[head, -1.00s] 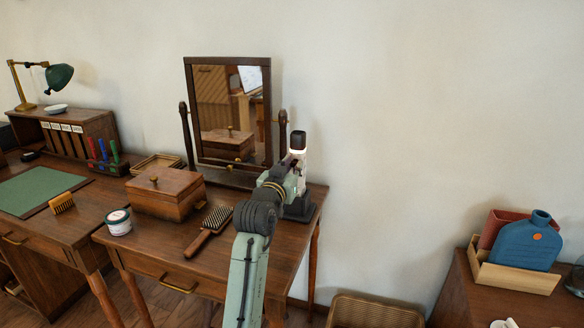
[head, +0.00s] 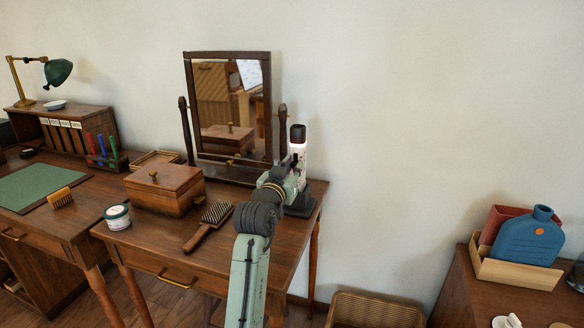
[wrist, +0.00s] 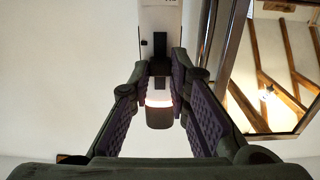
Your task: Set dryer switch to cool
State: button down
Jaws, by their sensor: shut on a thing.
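The dryer (head: 299,152) stands upright at the right end of the dressing table, with a white body and a dark end with a pale red glow below it. In the wrist view its white body (wrist: 161,16) has a dark slot, and its dark end (wrist: 159,117) has a glowing ring. My gripper (wrist: 160,68) has its fingertips together at the slot's end, shut on the small dark switch there. The fingertips mostly hide the switch, so its exact setting cannot be told. In the head view my gripper (head: 291,170) is against the dryer, partly hidden by my wrist.
A framed mirror (head: 230,108) stands just left of the dryer. A wooden box (head: 165,190), a hairbrush (head: 209,226) and a jar (head: 117,217) are on the table (head: 235,255). A basket (head: 375,310) sits on the floor at right. The wall beside the dryer is bare.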

jog(key=c, duration=1.5)
grip_release()
jog(key=v, duration=1.2)
